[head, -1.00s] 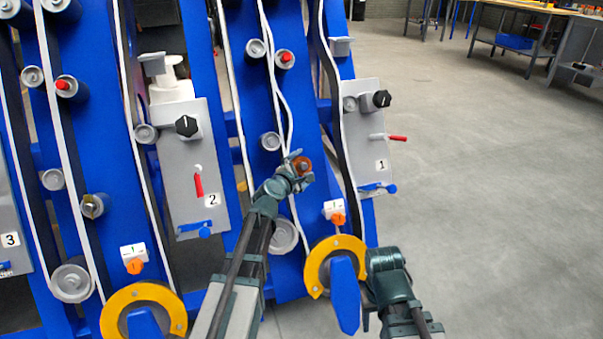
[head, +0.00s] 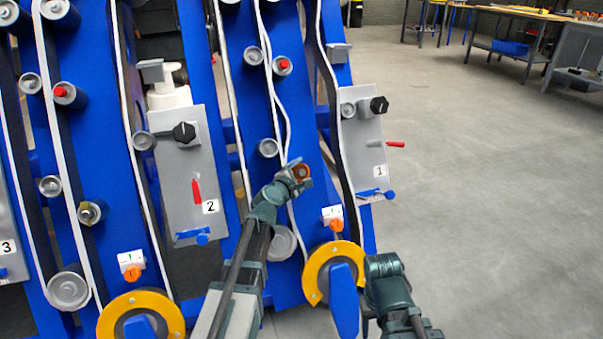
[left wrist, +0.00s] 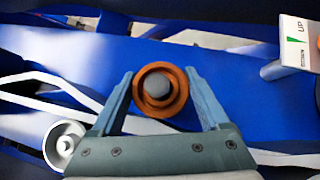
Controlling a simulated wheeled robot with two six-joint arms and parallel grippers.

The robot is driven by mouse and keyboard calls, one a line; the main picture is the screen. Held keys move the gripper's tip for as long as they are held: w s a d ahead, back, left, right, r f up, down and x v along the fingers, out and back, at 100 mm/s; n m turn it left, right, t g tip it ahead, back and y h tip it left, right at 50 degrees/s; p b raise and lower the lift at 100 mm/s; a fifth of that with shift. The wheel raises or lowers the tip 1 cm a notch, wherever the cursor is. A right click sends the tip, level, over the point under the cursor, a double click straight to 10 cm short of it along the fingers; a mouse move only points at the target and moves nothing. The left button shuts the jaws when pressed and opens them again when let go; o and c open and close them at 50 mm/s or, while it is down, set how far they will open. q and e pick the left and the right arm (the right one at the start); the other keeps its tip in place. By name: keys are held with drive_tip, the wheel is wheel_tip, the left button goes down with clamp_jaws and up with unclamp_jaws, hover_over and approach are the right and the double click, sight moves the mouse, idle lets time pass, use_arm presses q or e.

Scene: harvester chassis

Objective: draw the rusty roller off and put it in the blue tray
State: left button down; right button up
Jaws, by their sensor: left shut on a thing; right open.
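The rusty roller (head: 302,172) is a small orange-brown cylinder on the blue chassis, beside panel 1. My left gripper (head: 296,172) is at it and shut on it. In the left wrist view the roller (left wrist: 160,89) shows end-on, with a grey centre, between the two fingers of my left gripper (left wrist: 160,95). I cannot tell whether the roller is still on its shaft. My right gripper (head: 370,305) is low in the head view, right of a yellow ring, apart from the roller; its fingers are hard to make out. No blue tray is clearly identifiable.
White belts (head: 272,80) and several grey rollers run along the chassis close to my left gripper. Grey panel 1 (head: 364,140) and the yellow ring (head: 332,262) stand nearby. A blue bin (head: 510,47) sits under a far bench. The floor at right is clear.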

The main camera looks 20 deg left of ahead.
use_arm(q)
drive_tip(key=s+d+r+p, duration=0.5)
drive_tip(key=s+r+p, duration=0.1)
drive_tip(key=s, duration=0.2)
drive_tip(key=shift+s+d, duration=0.35)
drive_tip(key=shift+d, duration=0.05)
idle(1.6)
idle(0.5)
